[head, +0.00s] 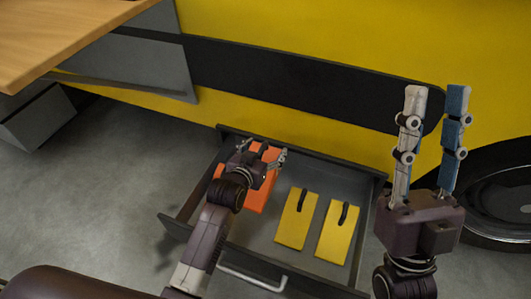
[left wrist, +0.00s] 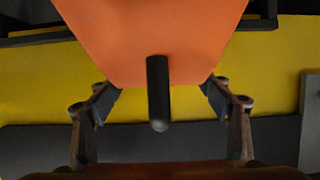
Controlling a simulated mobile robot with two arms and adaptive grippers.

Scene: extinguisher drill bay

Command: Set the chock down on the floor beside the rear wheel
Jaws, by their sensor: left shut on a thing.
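The orange chock (head: 258,197) shows over the left part of the open drawer (head: 262,263). My left gripper (head: 266,156) is shut on it. In the left wrist view, my fingers sit at both sides of the orange chock (left wrist: 150,40), with its black handle (left wrist: 158,95) between them. I cannot tell how far the chock is above the drawer floor. The rear wheel (head: 503,196) is at the right edge, partly cut off. My right gripper (head: 436,90) points up, its fingers apart and nothing between them.
Two yellow chocks (head: 296,222) (head: 336,235) with black handles lie in the drawer's right part. The yellow vehicle side (head: 330,40) stands behind. A wooden top (head: 65,30) juts in at upper left. Bare grey floor (head: 110,190) lies left of the drawer.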

